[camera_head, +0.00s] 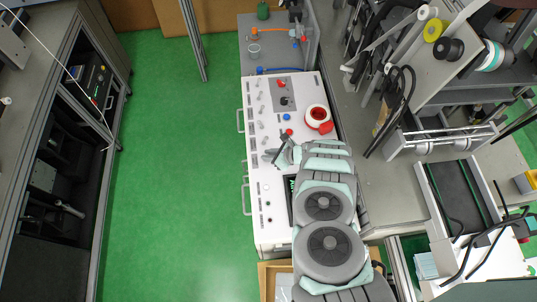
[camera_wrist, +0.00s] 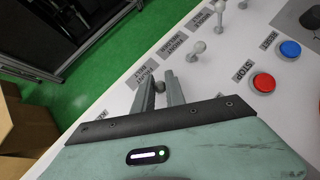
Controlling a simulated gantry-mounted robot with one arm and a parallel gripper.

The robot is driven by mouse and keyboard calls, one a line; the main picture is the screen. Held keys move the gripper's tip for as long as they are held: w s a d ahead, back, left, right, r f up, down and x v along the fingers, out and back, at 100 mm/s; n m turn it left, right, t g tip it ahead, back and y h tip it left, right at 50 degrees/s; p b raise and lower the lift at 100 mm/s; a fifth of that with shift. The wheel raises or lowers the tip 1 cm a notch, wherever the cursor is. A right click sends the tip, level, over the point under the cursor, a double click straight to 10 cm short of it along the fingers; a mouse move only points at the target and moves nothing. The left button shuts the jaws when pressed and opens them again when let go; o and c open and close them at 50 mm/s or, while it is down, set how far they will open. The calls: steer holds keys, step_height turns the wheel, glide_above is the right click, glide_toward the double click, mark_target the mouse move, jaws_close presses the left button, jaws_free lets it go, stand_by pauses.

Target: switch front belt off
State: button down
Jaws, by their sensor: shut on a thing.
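The white control panel (camera_head: 262,232) carries a row of grey ball-tipped toggle switches. In the wrist view, the front belt switch (camera_wrist: 160,87) stands next to the "FRONT BELT" label (camera_wrist: 142,72). My gripper (camera_wrist: 160,84) has its two grey fingers on either side of this switch's knob, shut on it. The fingers hide part of the lever, so I cannot tell its exact tilt. In the head view my gripper (camera_head: 270,155) is over the middle of the panel, and my arm hides the panel's right part.
Another toggle switch (camera_wrist: 197,50) stands just beyond the gripped one. A red stop button (camera_wrist: 263,82) and a blue button (camera_wrist: 290,49) lie to the right. Green floor is free to the left.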

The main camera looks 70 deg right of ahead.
steer(key=shift+r, duration=0.1)
steer(key=p, duration=0.1)
steer(key=g+p, duration=0.1)
steer(key=shift+w+a+r+p, duration=0.25)
steer(key=shift+w+p, duration=0.05)
steer(key=shift+p, duration=0.05)
steer(key=shift+w+a+n+g+h+p, duration=0.1)
steer(key=shift+w+n+g+h+p, duration=0.1)
steer(key=shift+n+g+h+p, duration=0.5)
steer(key=shift+w+a+f+g+h+p, duration=0.15)
steer(key=shift+w+g+h+p, duration=0.2)
steer(key=shift+g+p, duration=0.6)
steer(key=shift+w+a+f+g+h+b, duration=0.15)
steer(key=shift+g+h+b, duration=0.1)
steer(key=shift+g, duration=0.3)
steer(key=shift+w+f+g+h+b, duration=0.1)
steer(key=shift+f+g+h+b, duration=0.1)
steer(key=shift+g, duration=0.3)
steer(key=c, duration=1.4)
jaws_free()
steer(key=shift+r, duration=0.1)
steer(key=shift+o, duration=0.2)
